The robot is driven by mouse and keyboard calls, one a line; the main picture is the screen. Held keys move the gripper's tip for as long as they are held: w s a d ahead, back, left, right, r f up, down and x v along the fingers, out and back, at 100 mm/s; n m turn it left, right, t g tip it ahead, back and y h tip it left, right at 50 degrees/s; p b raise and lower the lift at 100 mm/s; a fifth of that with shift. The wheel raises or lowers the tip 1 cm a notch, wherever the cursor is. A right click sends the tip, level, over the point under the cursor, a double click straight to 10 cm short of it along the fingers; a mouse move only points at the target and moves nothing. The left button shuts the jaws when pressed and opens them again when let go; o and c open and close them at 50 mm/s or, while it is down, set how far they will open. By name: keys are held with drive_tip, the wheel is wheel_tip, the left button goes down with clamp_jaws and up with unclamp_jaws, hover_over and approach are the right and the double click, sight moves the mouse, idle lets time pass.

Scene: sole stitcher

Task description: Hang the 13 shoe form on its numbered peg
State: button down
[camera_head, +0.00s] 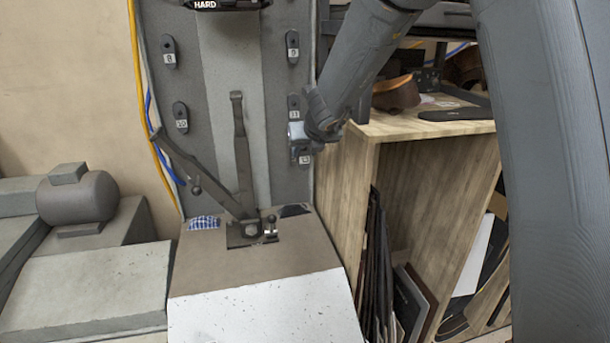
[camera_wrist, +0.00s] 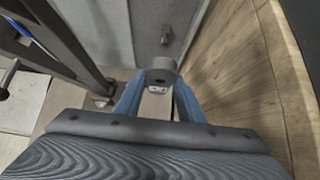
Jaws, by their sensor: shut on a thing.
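My gripper (camera_head: 298,143) is at the right edge of the grey upright panel, just below the dark piece labelled 11 (camera_head: 294,104). In the wrist view its blue fingers (camera_wrist: 160,92) are shut on a small grey piece (camera_wrist: 162,76), seemingly the shoe form. A small white label shows between the fingers; its number is unreadable there. In the head view a white label (camera_head: 304,160) shows just under the gripper, too small to read surely. I cannot tell whether it belongs to the form or the panel. A dark peg (camera_wrist: 166,35) stands beyond the held piece, apart from it in the picture.
The panel also bears dark pieces labelled 8 (camera_head: 169,50), 9 (camera_head: 292,46) and 10 (camera_head: 181,116). Metal levers (camera_head: 241,150) rise from the machine's base left of my gripper. A wooden cabinet (camera_head: 345,195) stands close on the right.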

wheel_tip(320, 180, down, 9)
drive_tip(key=w+b, duration=0.3)
drive_tip(key=b, duration=0.5)
drive_tip(key=w+a+p, duration=0.2)
drive_tip(key=w+p, duration=0.6)
drive_tip(key=p, duration=0.1)
drive_tip(key=shift+w+r, duration=0.25)
drive_tip(key=shift+w, duration=0.1)
idle(0.4)
idle(0.6)
drive_tip(key=shift+w+a+r+p, duration=0.15)
drive_tip(key=shift+w+p, duration=1.05)
drive_tip(key=shift+p, duration=2.2)
idle(1.1)
